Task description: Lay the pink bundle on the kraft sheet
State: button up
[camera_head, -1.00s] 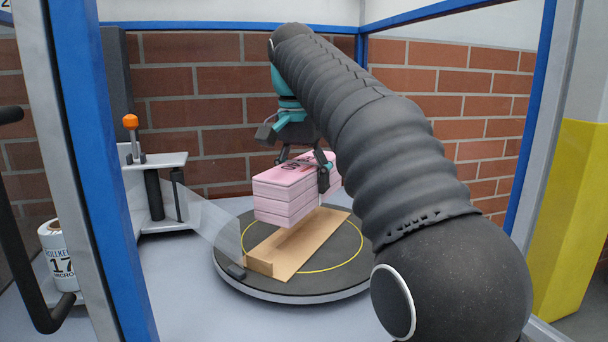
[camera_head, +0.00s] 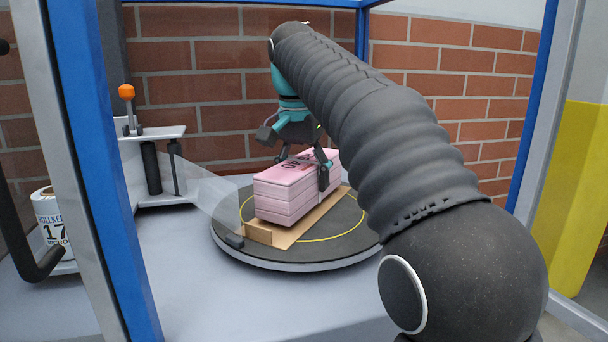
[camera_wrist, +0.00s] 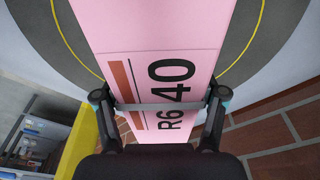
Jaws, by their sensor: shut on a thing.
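The pink bundle (camera_head: 287,187) is a stack of pink papers with a strap and dark print on top. It is at or just above the kraft sheet (camera_head: 285,238) on the round dark turntable; I cannot tell whether it touches. My gripper (camera_head: 299,170) is shut on the bundle across its width from above. In the wrist view the bundle (camera_wrist: 150,35) lies between the two fingers (camera_wrist: 160,105), with the strap running across it. The bundle hides most of the kraft sheet; its near end and right edge show.
The turntable (camera_head: 350,240) has a yellow ring. Blue frame posts (camera_head: 105,170) flank the opening. A white roll (camera_head: 50,215) stands at the far left.

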jog(key=shift+f+b, duration=0.35)
jog(key=shift+f, duration=0.15)
dwell(0.6)
jog(key=o, duration=1.9)
